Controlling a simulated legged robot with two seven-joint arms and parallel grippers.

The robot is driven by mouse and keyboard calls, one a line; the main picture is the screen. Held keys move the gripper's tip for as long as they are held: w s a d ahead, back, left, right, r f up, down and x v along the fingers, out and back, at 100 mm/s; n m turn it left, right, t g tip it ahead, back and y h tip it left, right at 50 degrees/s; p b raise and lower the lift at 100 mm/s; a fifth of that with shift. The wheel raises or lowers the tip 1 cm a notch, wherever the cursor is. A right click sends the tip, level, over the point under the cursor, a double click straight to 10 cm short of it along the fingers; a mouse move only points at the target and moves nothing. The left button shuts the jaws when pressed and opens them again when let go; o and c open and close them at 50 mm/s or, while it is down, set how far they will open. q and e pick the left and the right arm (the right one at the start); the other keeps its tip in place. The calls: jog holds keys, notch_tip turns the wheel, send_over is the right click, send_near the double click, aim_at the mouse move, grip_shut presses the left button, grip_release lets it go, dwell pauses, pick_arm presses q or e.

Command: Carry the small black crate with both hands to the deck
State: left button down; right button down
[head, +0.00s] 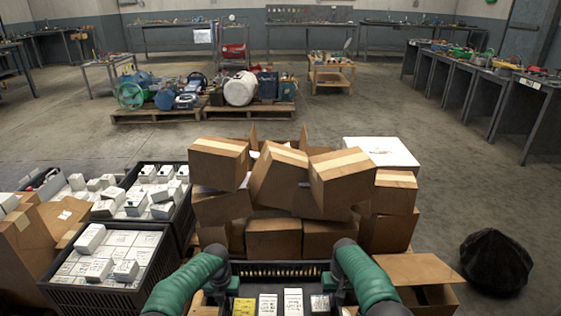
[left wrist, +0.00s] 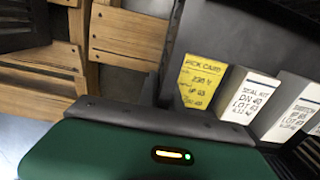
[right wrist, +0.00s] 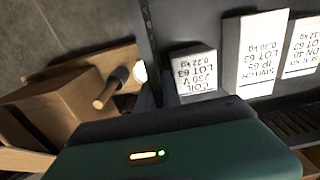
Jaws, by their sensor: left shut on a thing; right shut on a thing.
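The small black crate (head: 278,270) is at the bottom middle of the head view, in front of the stacked cartons. It holds a yellow pick card (left wrist: 200,80) and several small white labelled boxes (right wrist: 250,55). My left gripper (head: 217,256) is shut on the crate's left side; its dark jaw shows at the crate wall in the left wrist view (left wrist: 160,105). My right gripper (head: 343,248) is shut on the crate's right side, also seen in the right wrist view (right wrist: 165,98). Wooden slats (left wrist: 125,38) lie below the crate's left side. I cannot tell which surface is the deck.
Brown cartons (head: 275,238) are stacked just beyond the crate. Larger black crates of white boxes (head: 105,255) stand at left. An open carton (head: 420,268) and a black bag (head: 495,262) are at right. Open floor (head: 460,190) lies beyond, with benches along the walls.

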aim_at(224, 313)
pick_arm(q)
jog(key=shift+r, duration=0.1)
pick_arm(e)
jog(key=shift+r, duration=0.1)
